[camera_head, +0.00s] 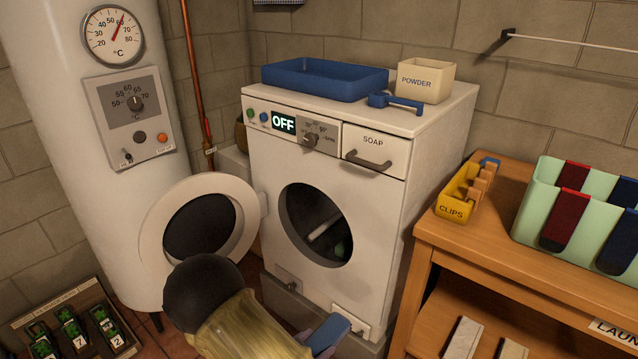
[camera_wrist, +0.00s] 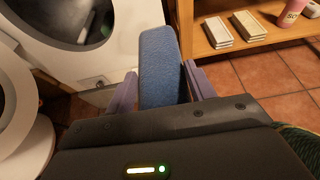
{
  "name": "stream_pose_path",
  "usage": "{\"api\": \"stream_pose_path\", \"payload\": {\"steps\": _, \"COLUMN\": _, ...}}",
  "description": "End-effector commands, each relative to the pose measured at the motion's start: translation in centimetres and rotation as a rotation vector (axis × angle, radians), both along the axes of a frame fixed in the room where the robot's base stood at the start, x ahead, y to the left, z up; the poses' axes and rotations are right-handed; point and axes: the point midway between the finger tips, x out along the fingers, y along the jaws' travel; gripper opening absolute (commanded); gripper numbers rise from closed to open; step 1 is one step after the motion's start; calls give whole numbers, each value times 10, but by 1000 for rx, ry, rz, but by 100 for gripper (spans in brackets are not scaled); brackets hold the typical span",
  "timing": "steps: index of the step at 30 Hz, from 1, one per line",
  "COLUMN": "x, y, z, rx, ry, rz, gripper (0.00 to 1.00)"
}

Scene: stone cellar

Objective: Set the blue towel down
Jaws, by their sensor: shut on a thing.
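My gripper (camera_wrist: 161,84) is shut on the blue towel (camera_wrist: 160,60), which stands up folded between the two purple fingers in the wrist view. In the head view the blue towel (camera_head: 331,331) shows at the bottom, in front of the lower right of the washing machine (camera_head: 391,196). My gripper (camera_head: 322,342) is partly hidden there behind my own arm. The towel is held up above the floor, apart from the wooden shelf unit. A blue tray (camera_head: 325,79) lies on top of the machine, and it looks empty.
The machine's round door (camera_head: 151,238) stands open to the left; something pale lies in the dark drum. A powder box (camera_head: 426,80) and blue scoop (camera_head: 394,102) are on top. The wooden table (camera_head: 480,243) holds a yellow clips box (camera_head: 458,195) and a green sock holder (camera_head: 524,208).

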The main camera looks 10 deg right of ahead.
Motion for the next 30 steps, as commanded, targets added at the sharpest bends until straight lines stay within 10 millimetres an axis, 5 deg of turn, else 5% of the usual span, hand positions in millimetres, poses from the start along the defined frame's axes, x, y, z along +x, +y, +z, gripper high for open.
{"api": "stream_pose_path", "payload": {"steps": 1, "x": 2, "y": -5, "z": 23, "rx": -2, "ry": -1, "rz": -7, "gripper": 30}}
{"api": "stream_pose_path", "payload": {"steps": 30, "x": 22, "y": -55, "z": 207, "rx": -3, "ry": -3, "rz": -48, "gripper": 30}}
